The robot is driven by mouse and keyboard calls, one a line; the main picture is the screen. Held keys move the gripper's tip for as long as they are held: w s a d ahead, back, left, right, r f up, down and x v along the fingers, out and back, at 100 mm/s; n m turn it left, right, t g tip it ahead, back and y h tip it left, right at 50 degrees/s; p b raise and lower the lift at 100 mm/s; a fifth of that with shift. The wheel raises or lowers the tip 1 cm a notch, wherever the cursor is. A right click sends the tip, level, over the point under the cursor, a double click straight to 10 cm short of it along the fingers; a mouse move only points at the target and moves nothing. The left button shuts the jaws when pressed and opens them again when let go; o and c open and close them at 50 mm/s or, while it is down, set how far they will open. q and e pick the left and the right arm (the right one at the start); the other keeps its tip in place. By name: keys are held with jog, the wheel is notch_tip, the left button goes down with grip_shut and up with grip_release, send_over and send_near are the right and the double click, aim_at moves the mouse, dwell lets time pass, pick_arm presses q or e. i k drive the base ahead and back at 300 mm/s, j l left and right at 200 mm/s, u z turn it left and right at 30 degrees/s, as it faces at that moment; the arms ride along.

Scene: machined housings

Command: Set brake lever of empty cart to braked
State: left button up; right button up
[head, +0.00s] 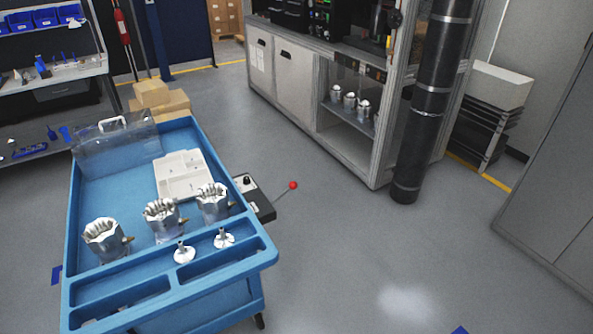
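A blue cart (268,258) stands at the left. It is the only cart I see, and it carries parts. A thin lever with a red ball knob (293,185) sticks out to the right and slightly up from a dark box (259,200) at the cart's right side. I cannot read any brake marking there, so I cannot tell whether the lever is braked. Neither of my grippers shows in the head view.
Several metal housings (104,240), a pale tray (180,181) and a clear bin (113,147) are on the cart. A machine cabinet (291,75) and black column (428,105) stand at the back. Floor (370,250) right of the cart is clear.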

aim_at(293, 185)
jog(key=i, duration=0.4)
jog(key=j+z, duration=0.2)
jog(key=z, duration=0.2)
jog(key=j+z, duration=0.2)
jog(key=z, duration=0.25)
jog(key=k+j+z, duration=0.1)
jog(key=z, duration=0.3)
jog(key=k+j, duration=0.05)
jog(key=j, duration=0.05)
